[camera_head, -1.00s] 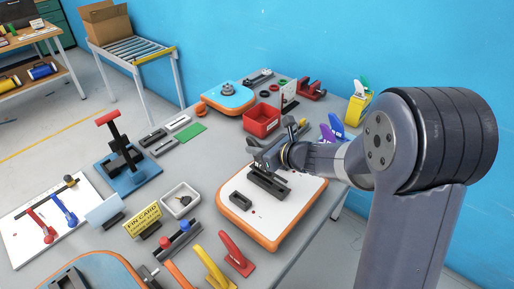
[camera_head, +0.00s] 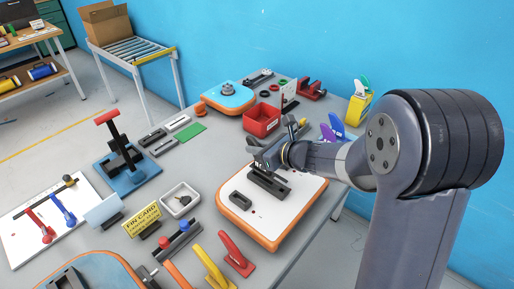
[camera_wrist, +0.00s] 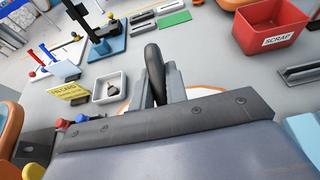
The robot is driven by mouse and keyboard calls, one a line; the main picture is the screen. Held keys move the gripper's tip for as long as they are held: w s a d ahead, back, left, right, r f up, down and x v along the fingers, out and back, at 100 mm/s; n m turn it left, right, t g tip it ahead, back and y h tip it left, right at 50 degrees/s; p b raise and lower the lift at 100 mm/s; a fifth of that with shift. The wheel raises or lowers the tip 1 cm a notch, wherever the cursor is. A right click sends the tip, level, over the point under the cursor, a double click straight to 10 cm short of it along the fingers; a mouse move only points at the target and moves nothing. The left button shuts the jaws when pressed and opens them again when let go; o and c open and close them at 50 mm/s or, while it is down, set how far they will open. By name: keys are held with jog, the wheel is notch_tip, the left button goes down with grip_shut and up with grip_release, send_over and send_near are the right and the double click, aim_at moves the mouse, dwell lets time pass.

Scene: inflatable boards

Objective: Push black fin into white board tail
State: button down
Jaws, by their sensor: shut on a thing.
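The white board tail (camera_head: 288,217) with an orange rim lies on the grey table. On it are a small dark fin box (camera_head: 241,201) and a longer dark fin box (camera_head: 270,184). My gripper (camera_head: 264,163) is low over the longer box. In the wrist view, the black fin (camera_wrist: 155,75) stands upright between the two grey fingers, and my gripper is shut on it. The fin's lower end is hidden behind the gripper's body, so I cannot tell how deep it sits in the box.
A red SCRAP bin (camera_head: 262,121) stands behind the board. A red fin (camera_head: 236,254) and a yellow fin (camera_head: 213,270) stand close to its front left. A white tray (camera_head: 181,199) and a yellow FIN CARD sign (camera_head: 143,220) are to the left. Purple fins (camera_head: 331,131) stand behind right.

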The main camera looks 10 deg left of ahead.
jog(key=shift+f+b, duration=1.55)
jog(key=shift+b, duration=0.15)
jog(key=c, duration=1.3)
grip_release()
jog(key=v, duration=1.1)
jog(key=shift+w+a, duration=0.1)
jog(key=shift+a, duration=0.1)
